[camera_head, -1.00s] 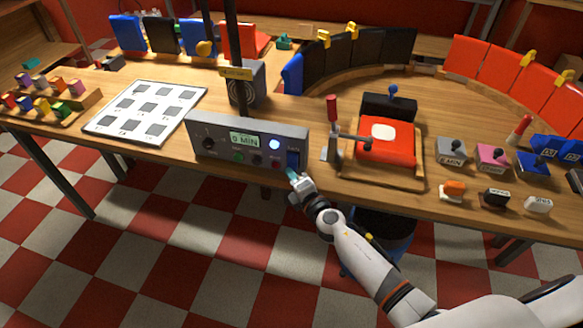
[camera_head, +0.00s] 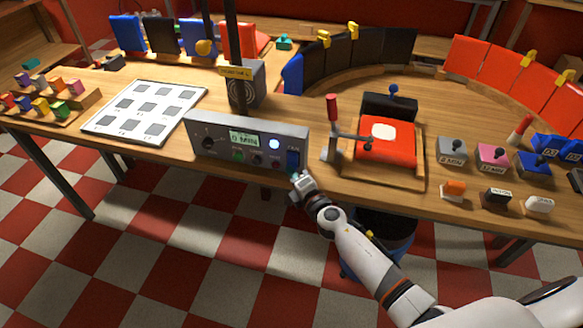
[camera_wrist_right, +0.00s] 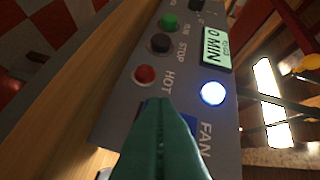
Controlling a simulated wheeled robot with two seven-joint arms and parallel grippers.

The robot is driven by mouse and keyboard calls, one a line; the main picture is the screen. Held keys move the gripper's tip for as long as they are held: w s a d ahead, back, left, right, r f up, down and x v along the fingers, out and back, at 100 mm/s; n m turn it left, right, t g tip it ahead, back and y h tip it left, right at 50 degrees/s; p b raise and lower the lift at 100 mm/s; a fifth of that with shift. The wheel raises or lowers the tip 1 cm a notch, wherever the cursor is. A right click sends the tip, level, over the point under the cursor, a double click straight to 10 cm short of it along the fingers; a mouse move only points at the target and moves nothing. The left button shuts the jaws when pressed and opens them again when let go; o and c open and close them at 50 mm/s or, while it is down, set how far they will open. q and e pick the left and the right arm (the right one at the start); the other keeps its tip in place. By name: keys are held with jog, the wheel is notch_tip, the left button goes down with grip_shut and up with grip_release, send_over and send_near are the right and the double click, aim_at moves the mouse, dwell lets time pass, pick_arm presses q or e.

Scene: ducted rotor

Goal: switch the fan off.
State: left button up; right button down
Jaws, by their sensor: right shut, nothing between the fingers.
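The grey control box (camera_head: 250,150) stands at the table's front edge. Its blue FAN rocker switch (camera_head: 293,160) is at the right end of its face. A round lamp (camera_head: 274,144) beside it glows bluish white, and also shows lit in the wrist view (camera_wrist_right: 213,93). My right gripper (camera_head: 297,177) is shut and empty, just below and in front of the switch. In the wrist view its teal fingers (camera_wrist_right: 163,135) cover most of the switch; I cannot tell whether they touch it. A grey box with a round grille (camera_head: 243,85) stands behind. My left gripper is not in view.
The box also carries a display reading 0 MIN (camera_wrist_right: 212,47), a green button (camera_wrist_right: 169,22), a black STOP button (camera_wrist_right: 160,43) and a red HOT button (camera_wrist_right: 145,75). A red-handled clamp (camera_head: 332,125) and a red press (camera_head: 385,140) stand close on the right.

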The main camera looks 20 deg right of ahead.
jog(key=shift+w+d+f, duration=0.15)
jog(key=shift+w+d, duration=0.05)
jog(key=shift+w, duration=0.05)
dwell(0.3)
jog(key=shift+s, duration=0.1)
jog(key=shift+s+a+r+p, duration=0.35)
jog(key=shift+s+a, duration=0.15)
jog(key=shift+s, duration=0.1)
dwell(0.3)
jog(key=s, duration=0.1)
jog(key=s+a+r+p, duration=0.2)
jog(key=shift+s+a, duration=0.25)
jog(key=shift+s, duration=0.15)
dwell(0.4)
